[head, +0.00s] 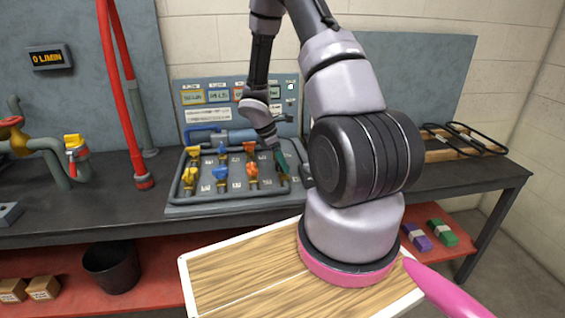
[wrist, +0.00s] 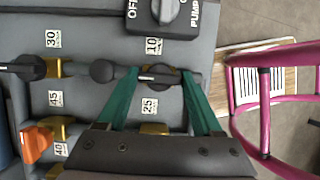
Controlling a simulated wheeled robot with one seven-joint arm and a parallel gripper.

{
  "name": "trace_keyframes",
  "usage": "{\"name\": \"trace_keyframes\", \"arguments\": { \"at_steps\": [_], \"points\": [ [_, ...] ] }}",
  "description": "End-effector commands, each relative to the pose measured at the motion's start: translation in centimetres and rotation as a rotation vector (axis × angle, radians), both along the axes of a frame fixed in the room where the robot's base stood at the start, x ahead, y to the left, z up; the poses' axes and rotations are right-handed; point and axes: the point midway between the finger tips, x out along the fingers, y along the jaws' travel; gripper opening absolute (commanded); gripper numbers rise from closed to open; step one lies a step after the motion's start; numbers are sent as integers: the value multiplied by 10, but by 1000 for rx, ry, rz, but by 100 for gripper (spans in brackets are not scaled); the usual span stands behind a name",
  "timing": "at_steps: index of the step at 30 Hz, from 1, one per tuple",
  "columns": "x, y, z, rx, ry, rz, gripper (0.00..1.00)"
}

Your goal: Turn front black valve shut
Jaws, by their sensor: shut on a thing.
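A black valve (wrist: 157,78) with a brass body sits between the green fingers of my gripper (wrist: 160,74) in the wrist view. Its black handle lies crosswise in the picture, from one finger to the other. The fingers are shut on it. In the head view my gripper (head: 281,160) reaches down at the right side of the valve panel (head: 225,208); the held valve is largely hidden there.
Several yellow, blue and orange valves stand left of my gripper, including an orange one (head: 252,170). A grey pump switch (wrist: 165,12) is close above the held valve in the wrist view. A red pipe (head: 121,90) and yellow valve (head: 74,143) stand farther left.

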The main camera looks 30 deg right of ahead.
Motion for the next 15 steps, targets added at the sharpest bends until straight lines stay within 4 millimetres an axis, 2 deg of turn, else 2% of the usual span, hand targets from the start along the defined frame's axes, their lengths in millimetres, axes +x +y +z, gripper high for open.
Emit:
{"name": "trace_keyframes", "arguments": {
  "at_steps": [8, 15],
  "points": [
    [1, 0, 0, 0, -1, -54, 12],
    [2, 0, 1, 0, -2, -208, 12]
  ]
}}
